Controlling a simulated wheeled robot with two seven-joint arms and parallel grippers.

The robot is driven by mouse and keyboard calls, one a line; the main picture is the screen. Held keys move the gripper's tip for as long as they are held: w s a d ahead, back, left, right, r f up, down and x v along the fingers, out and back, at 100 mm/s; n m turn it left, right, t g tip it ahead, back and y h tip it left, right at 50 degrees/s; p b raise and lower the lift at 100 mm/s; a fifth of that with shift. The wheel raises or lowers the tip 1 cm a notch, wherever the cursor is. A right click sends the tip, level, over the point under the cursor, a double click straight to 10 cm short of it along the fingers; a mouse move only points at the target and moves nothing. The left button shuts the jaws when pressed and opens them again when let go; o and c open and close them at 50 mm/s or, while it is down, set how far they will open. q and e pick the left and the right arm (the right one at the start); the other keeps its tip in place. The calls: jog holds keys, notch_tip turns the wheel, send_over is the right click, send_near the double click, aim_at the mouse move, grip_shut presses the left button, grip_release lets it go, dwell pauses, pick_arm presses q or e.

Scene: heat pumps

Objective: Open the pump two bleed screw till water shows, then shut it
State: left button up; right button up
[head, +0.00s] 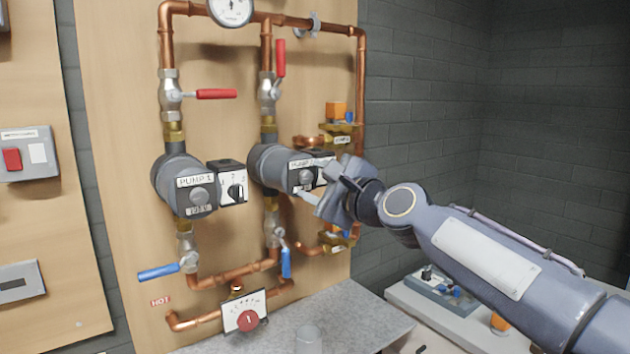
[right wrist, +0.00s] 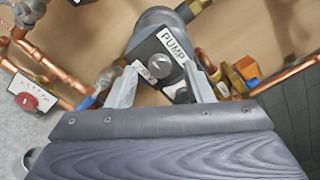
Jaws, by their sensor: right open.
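Pump two (head: 272,165) is a dark grey pump on the copper pipework, right of pump one (head: 178,180). Its face carries a PUMP label and a round silver bleed screw (right wrist: 159,67), which shows in the right wrist view. My right gripper (head: 318,182) is at the front of pump two in the head view. In the right wrist view its two fingers (right wrist: 161,85) stand apart, on either side of the lower part of the pump face, with the screw between and beyond them. I cannot tell whether they touch the pump. No water shows. My left gripper is not in view.
A red-handled valve (head: 215,94) is above pump one, and another red lever (head: 281,58) stands upright above pump two. Blue levers (head: 286,262) sit below. A mixing valve with a red knob (head: 246,319) is low down. A clear cup (head: 308,340) stands on the grey worktop.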

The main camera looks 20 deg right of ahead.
jog(key=shift+w+a, duration=0.2)
jog(key=shift+w, duration=0.4)
jog(key=c, duration=1)
